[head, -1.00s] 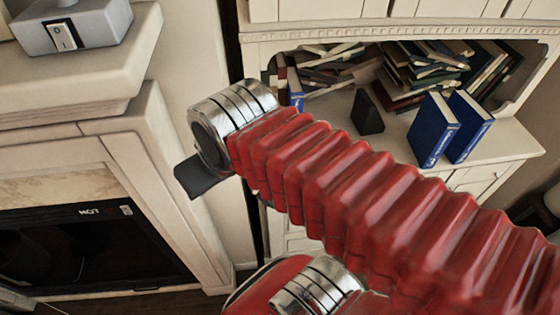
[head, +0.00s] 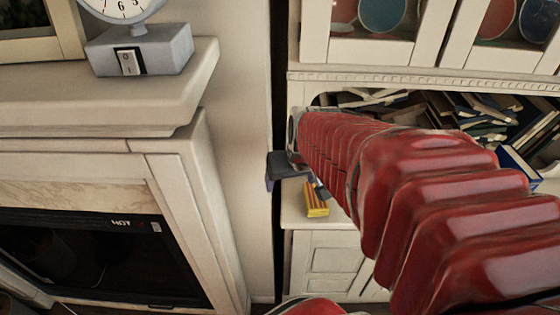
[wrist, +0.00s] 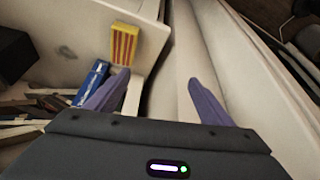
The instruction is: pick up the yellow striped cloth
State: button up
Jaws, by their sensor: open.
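The yellow striped cloth (head: 317,200), a small yellow block shape with red stripes, sits on the cabinet's shelf top near its left front edge. In the wrist view the cloth (wrist: 124,44) is at upper left, just beyond the left finger's tip. My gripper (wrist: 158,82) is open and empty, with its two purple fingers spread apart. The cloth lies outside the gap between the fingers. In the head view my red arm reaches to the shelf and its dark end is beside the cloth, partly covering its upper part.
Several books (head: 480,110) are piled in the cabinet's recess, and a blue book (wrist: 91,82) lies close to the cloth in the wrist view. A fireplace mantel (head: 110,90) with a scale (head: 140,45) stands at left. A pale wall (head: 245,150) separates it from the cabinet.

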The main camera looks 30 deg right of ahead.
jog(key=d+f+m, duration=0.2)
jog(key=d+f, duration=0.3)
jog(key=d, duration=0.4)
jog(key=shift+s+d+g+h, duration=0.15)
jog(key=shift+s+g+h, duration=0.15)
jog(key=shift+s+g, duration=0.1)
jog(key=shift+f, duration=0.1)
send_over(314, 195)
jog(key=s+a, duration=0.1)
jog(key=s, duration=0.1)
jog(key=shift+f, duration=3.5)
jog(key=shift+w+d+f, duration=0.1)
jog(key=shift+w+f, duration=0.1)
jog(key=shift+f, duration=0.2)
jog(key=shift+f, duration=0.1)
jog(key=shift+d+x, duration=0.15)
jog(key=shift+x, duration=1.1)
jog(key=shift+d+x, duration=0.2)
jog(key=shift+x, duration=1.1)
jog(key=c, duration=1.1)
